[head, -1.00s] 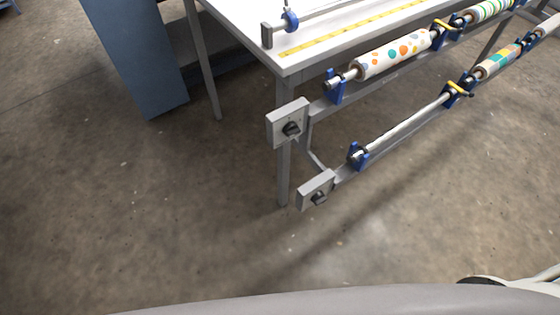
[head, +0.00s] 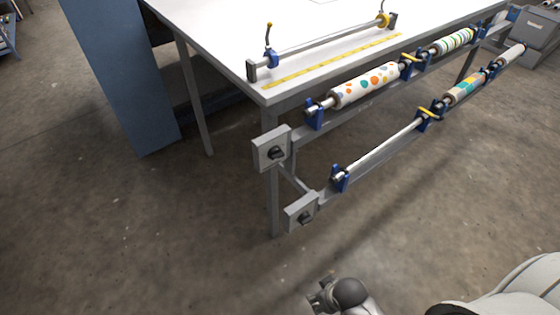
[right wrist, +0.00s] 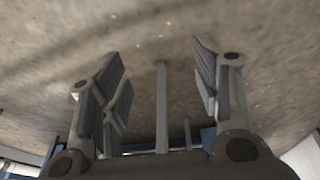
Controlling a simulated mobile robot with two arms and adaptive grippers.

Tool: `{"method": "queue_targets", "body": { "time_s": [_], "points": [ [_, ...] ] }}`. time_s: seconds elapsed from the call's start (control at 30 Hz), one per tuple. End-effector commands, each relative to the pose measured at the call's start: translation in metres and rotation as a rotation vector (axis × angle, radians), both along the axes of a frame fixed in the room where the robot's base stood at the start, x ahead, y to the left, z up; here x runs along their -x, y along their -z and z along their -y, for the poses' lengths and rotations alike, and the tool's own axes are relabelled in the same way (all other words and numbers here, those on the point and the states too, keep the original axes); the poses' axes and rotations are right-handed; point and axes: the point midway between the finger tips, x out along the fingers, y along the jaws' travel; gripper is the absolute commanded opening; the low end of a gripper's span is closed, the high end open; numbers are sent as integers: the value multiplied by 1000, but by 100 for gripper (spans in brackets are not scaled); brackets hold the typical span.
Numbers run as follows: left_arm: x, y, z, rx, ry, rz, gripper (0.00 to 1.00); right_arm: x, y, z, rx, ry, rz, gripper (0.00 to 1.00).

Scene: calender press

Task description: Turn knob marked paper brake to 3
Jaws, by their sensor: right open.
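Two grey plates, each with a dark knob, are fixed at the near left end of the table's roll rails. The upper knob (head: 276,153) sits on the plate by the table corner. The lower knob (head: 305,216) sits below it. Their markings are too small to read, so I cannot tell which is the paper brake. My right gripper (head: 318,296) is low at the bottom, apart from both knobs, over the floor. In the right wrist view the right gripper (right wrist: 160,92) is open and empty. My left gripper is not in view.
A white table (head: 215,35) carries a cutting bar and a yellow ruler (head: 335,60). A dotted roll (head: 365,86) and other patterned rolls hang on its front rails. A blue panel (head: 120,70) stands at left. The floor before the knobs is clear.

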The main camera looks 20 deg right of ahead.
Motion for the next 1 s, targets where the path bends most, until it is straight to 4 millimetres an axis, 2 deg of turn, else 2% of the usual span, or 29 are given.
{"method": "queue_targets", "body": {
  "time_s": [0.03,0.17,0.23,0.3,0.4,0.5,0.6,0.73,0.87,1.0],
  "points": [
    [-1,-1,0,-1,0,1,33,-8,-23,3,13,-12,29,57],
    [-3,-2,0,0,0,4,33,-32,-79,17,84,-72,128,57],
    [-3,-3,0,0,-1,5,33,-53,-115,33,176,-143,225,57],
    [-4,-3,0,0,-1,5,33,-80,-149,54,327,-251,344,57],
    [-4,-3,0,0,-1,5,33,-114,-185,78,553,-411,477,57],
    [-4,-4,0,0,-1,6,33,-142,-214,92,782,-576,572,57],
    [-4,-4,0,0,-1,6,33,-166,-239,97,1024,-755,643,57],
    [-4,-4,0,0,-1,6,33,-190,-263,91,1345,-1006,697,57],
    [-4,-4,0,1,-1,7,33,-205,-274,71,1656,-1270,724,57],
    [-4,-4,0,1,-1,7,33,-212,-270,43,1948,-1545,738,57]
  ]
}}
